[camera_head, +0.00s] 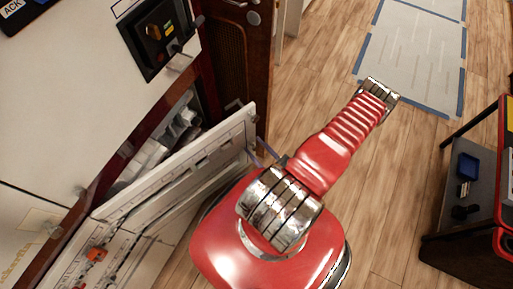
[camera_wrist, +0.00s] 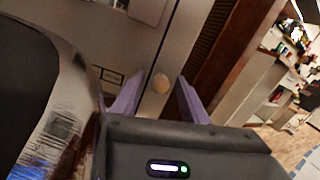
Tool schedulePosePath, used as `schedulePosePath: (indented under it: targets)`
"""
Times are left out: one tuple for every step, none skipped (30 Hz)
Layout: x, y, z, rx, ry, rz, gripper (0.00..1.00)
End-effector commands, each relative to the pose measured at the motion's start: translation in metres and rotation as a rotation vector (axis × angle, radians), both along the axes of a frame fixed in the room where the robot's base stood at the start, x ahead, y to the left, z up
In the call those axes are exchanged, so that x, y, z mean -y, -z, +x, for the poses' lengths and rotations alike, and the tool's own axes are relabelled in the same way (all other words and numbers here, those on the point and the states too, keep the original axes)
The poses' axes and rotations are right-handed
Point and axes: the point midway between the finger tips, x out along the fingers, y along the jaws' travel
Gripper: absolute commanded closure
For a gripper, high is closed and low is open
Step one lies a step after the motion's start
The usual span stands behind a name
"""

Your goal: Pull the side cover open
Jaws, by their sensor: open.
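The side cover (camera_head: 225,137) is a pale panel standing out at an angle from the cabinet in the head view. A gap behind it shows the cabinet's inside (camera_head: 160,145), with pale parts. My gripper (camera_wrist: 158,88) is open, its two purple fingers spread. A round pale knob (camera_wrist: 161,83) on a light panel shows between the fingers in the wrist view; I cannot tell whether they touch it. In the head view, only a little of the fingers (camera_head: 264,152) shows by the cover's far end; my red arm hides the rest.
The cabinet's white face (camera_head: 85,95) carries a dark switch panel (camera_head: 160,35). A dark wooden louvred panel (camera_head: 232,50) stands beyond. A red and black cart (camera_head: 470,220) is at right. Wooden floor (camera_head: 385,195) lies free between, with a blue-edged mat (camera_head: 410,60) beyond.

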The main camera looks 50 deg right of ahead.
Motion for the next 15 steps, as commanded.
schedulePosePath:
  targets:
    - [0.0,-0.001,0.0,0.0,0.0,0.0,0.6]
    - [0.0,-0.002,0.0,0.0,0.0,-0.001,0.6]
    - [0.0,-0.004,0.0,0.0,-0.001,-0.001,0.6]
    - [0.0,-0.006,0.0,0.0,-0.001,-0.001,0.6]
    - [0.0,-0.008,0.0,0.0,-0.001,-0.001,0.6]
    - [0.0,-0.011,0.0,0.0,-0.001,-0.001,0.6]
    - [0.0,-0.014,0.0,0.0,-0.001,0.0,0.6]
    - [0.0,-0.017,0.0,0.0,-0.001,-0.001,0.6]
    - [0.0,-0.022,0.0,0.0,-0.001,-0.001,0.6]
    - [0.0,-0.025,0.0,0.0,-0.001,-0.001,0.6]
    - [0.0,-0.029,0.0,0.0,-0.001,-0.001,0.6]
    - [0.0,-0.034,0.0,-0.001,-0.001,-0.002,0.6]
    - [0.0,-0.037,0.0,-0.001,-0.001,-0.002,0.6]
    - [0.0,-0.041,0.0,-0.001,-0.002,-0.002,0.6]
    - [0.0,-0.046,0.0,-0.001,-0.002,-0.002,0.6]
